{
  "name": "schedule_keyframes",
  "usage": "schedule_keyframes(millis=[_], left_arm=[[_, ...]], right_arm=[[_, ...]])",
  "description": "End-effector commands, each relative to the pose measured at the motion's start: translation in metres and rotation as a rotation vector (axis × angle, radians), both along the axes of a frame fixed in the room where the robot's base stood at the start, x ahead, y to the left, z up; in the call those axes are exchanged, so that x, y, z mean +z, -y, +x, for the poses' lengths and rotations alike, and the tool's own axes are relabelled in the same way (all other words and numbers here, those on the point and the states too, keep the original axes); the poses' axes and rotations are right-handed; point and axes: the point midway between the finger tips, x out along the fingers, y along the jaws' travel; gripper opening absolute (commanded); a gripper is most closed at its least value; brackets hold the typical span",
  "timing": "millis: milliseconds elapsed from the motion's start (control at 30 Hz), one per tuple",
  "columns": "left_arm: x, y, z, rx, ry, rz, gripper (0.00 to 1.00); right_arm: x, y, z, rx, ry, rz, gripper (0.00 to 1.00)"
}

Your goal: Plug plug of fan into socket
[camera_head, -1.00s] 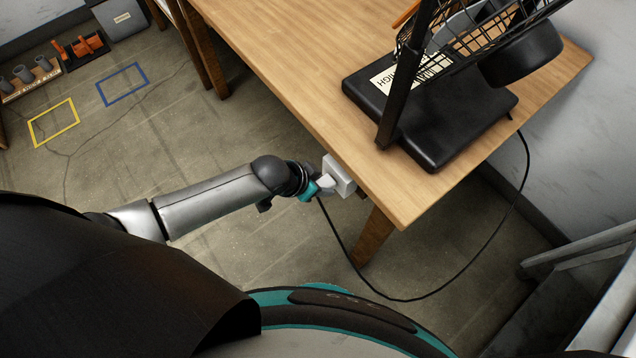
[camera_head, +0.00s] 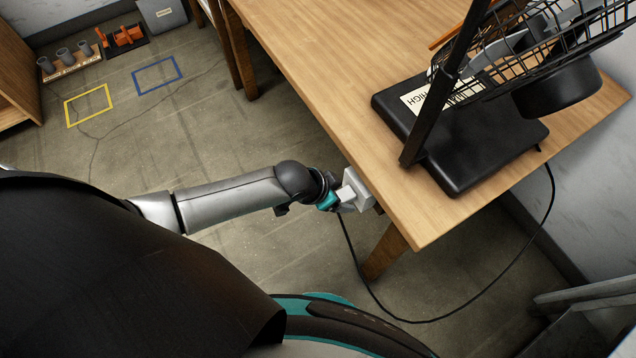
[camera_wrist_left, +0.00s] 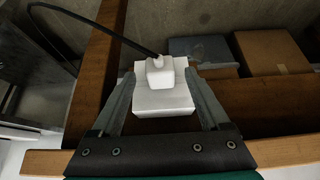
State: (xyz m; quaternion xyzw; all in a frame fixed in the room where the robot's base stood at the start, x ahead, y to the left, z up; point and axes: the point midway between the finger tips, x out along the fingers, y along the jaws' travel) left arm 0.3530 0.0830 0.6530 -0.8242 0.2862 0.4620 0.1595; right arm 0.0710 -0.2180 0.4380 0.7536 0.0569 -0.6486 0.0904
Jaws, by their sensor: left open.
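The white plug (camera_wrist_left: 160,70) is against the face of the white socket box (camera_wrist_left: 163,101), with its black cord leading up and left in the left wrist view. I cannot tell how deep its prongs sit. The socket box (camera_head: 358,188) is on the table's side edge in the head view. My left gripper (camera_head: 340,202) is right at the plug. In the left wrist view its fingers (camera_wrist_left: 160,85) are open, one on each side of the plug and apart from it. The black fan (camera_head: 480,140) stands on the table. My right gripper is out of view.
The wooden table (camera_head: 330,70) has a leg below the socket. The fan's cord (camera_head: 490,284) hangs in a loop beside it. A tool rack (camera_head: 70,65), a yellow square (camera_head: 88,104) and a blue square (camera_head: 157,75) are on the floor. The floor left of the table is mostly clear.

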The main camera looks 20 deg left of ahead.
Motion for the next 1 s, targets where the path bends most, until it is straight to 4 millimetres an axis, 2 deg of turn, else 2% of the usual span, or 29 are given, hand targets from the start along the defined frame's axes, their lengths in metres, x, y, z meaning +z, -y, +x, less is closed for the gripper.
schedule_keyframes(millis=[33,333,500,700,1000], left_arm=[[0.015,-0.005,-0.005,0.0,0.001,0.001,0.79],[0.072,-0.026,-0.032,-0.002,0.002,0.003,0.79],[0.1,-0.037,-0.046,-0.001,0.001,0.001,0.79],[0.12,-0.045,-0.055,0.0,0.002,0.0,0.79],[0.124,-0.047,-0.058,0.0,0.002,0.0,0.79]], right_arm=[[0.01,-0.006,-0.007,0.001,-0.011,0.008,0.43],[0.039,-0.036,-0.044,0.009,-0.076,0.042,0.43],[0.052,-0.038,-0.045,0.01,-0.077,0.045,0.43],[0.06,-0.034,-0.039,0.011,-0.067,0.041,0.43],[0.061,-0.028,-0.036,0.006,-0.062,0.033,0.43]])
